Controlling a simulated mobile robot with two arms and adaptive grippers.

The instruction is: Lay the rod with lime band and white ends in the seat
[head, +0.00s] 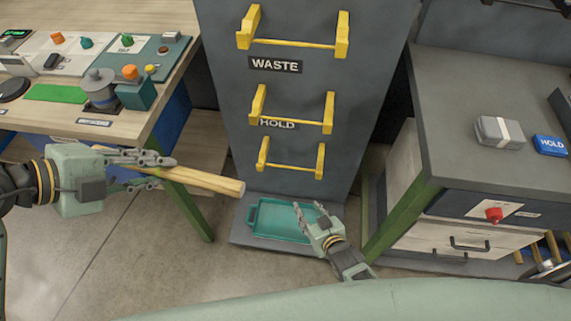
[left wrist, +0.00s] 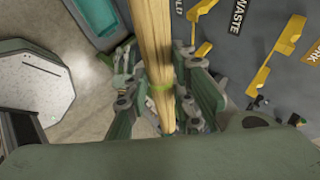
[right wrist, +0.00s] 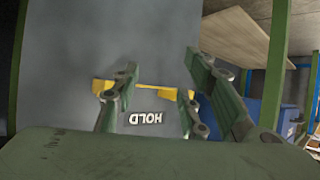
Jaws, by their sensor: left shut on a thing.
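My left gripper (head: 172,172) is shut on a pale wooden rod (head: 212,182), which sticks out to the right in front of the grey panel. Yellow bracket pairs stand on the panel: an upper one (head: 341,35) by the WASTE label, a middle one (head: 328,112) by the HOLD label, and a lower one (head: 320,161). My right gripper (head: 310,211) is open and empty, low over the teal tray.
The teal tray (head: 256,236) lies at the panel's foot. A wooden bench (head: 165,95) with buttons and a grey knob stands left. A grey cabinet (head: 450,90) with a small box (head: 500,132) and blue HOLD block (head: 550,145) stands right.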

